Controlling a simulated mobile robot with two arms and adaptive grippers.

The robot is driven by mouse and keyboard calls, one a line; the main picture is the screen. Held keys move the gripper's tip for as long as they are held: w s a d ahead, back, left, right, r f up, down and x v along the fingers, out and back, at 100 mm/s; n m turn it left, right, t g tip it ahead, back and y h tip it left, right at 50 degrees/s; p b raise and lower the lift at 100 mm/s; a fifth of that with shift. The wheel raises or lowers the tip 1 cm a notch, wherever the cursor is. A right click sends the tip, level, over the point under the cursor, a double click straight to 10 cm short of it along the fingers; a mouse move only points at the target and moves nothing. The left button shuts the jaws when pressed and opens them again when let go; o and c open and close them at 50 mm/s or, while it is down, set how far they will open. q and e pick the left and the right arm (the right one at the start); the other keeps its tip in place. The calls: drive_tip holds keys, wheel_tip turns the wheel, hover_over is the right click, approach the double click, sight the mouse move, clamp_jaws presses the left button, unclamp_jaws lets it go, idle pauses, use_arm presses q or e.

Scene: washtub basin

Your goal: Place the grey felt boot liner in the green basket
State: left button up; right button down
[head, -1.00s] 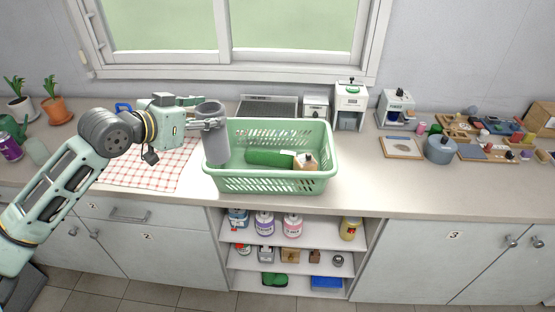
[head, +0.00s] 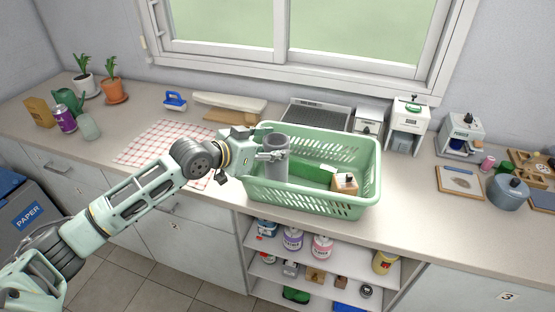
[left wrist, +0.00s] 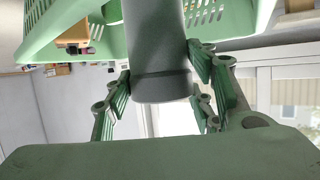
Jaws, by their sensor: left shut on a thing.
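The grey felt boot liner (head: 276,165) is an upright grey tube with an open top at the left end of the green basket (head: 310,202). My left gripper (head: 271,155) is shut on it near its top. In the left wrist view the liner (left wrist: 157,45) stands between the green fingers of the gripper (left wrist: 158,78), with the basket (left wrist: 60,30) behind it. The liner's lower end appears within the basket's left end; I cannot tell whether it touches the bottom. My right gripper is not in view.
The basket also holds a dark green thing (head: 308,170) and a wooden block with a dark top (head: 344,184). A checked cloth (head: 160,143) lies left of it. White appliances (head: 408,125) stand behind right. Open shelves (head: 318,262) lie below the counter.

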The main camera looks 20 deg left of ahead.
use_arm(q)
wheel_tip(320, 180, down, 4)
drive_tip(key=shift+f+p, duration=0.1)
drive_tip(key=shift+p, duration=0.3)
drive_tip(key=o, duration=1.6)
drive_tip(key=shift+f, duration=0.1)
drive_tip(key=shift+c, duration=0.2)
drive_tip(key=b+v, duration=0.2)
drive_tip(key=v, duration=1)
drive_tip(key=shift+b, duration=0.35)
